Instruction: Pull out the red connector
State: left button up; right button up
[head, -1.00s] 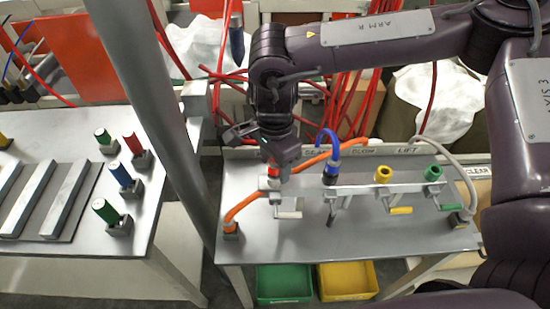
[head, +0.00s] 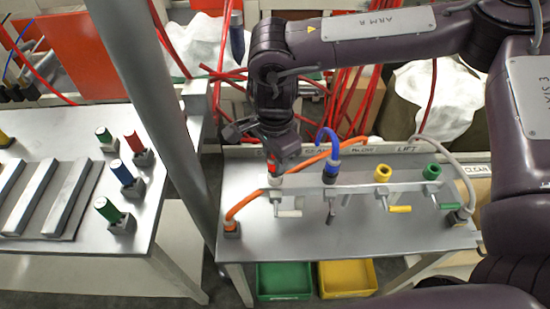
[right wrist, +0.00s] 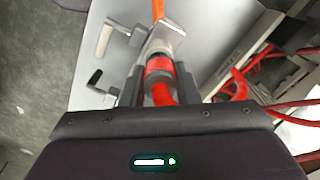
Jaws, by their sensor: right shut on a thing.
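The red connector (head: 272,168) is at the left end of the metal rail (head: 350,188) on the right-hand bench. My right gripper (head: 275,158) is above it, with its fingers closed around it. In the right wrist view the red connector (right wrist: 159,68) is between the two dark fingers (right wrist: 157,84), in line with a silver metal fitting (right wrist: 165,38). I cannot tell whether the connector is still seated in the fitting. My left gripper is not in view.
A blue connector (head: 331,169) with a blue hose stands right of the red one. Yellow (head: 383,172) and green (head: 432,172) ports follow along the rail. An orange hose (head: 249,203) runs at the left. Green (head: 284,281) and yellow (head: 347,280) bins sit below.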

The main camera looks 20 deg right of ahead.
jog(key=shift+s, duration=0.1)
jog(key=shift+r, duration=0.15)
jog(key=shift+r+p, duration=1.75)
jog(key=shift+r, duration=0.25)
jog(key=shift+r, duration=0.1)
jog(key=shift+r+p, duration=1.3)
jog(key=shift+r, duration=0.15)
jog(key=shift+d+f, duration=0.1)
